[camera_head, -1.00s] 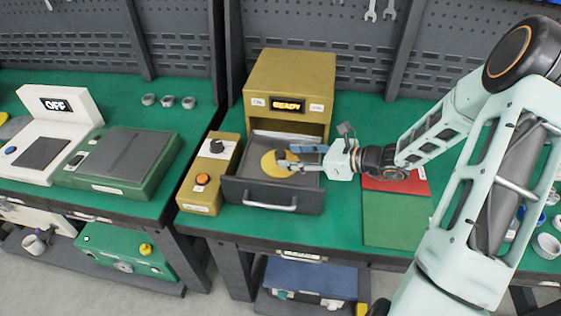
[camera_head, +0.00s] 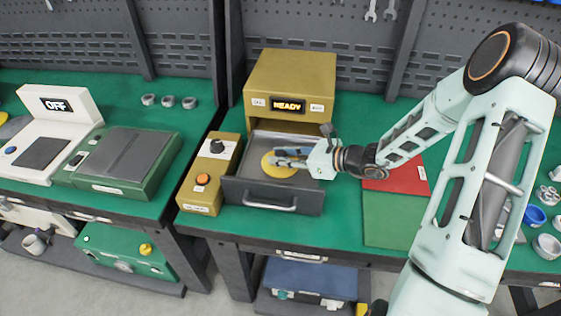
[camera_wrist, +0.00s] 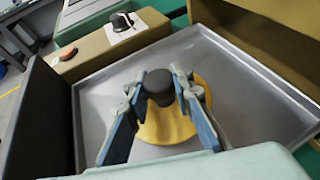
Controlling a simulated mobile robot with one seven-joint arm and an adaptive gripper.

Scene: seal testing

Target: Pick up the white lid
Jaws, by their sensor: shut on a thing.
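A round yellow disc (camera_head: 279,172) lies on the floor of the open grey drawer (camera_head: 240,191). It also shows in the wrist view (camera_wrist: 165,127). My gripper (camera_head: 272,158) reaches into the drawer from the right, over the disc. Its fingertips (camera_wrist: 160,84) are shut on the knob, one on each side. I see no clearly white lid; the fingers hide part of the disc.
The drawer belongs to a yellow cabinet (camera_head: 290,70) with a lit READY display. Its low walls surround my fingers. A yellow control box (camera_head: 200,180) with a black knob and orange button stands left. Red (camera_head: 405,180) and green (camera_head: 395,215) mats lie right.

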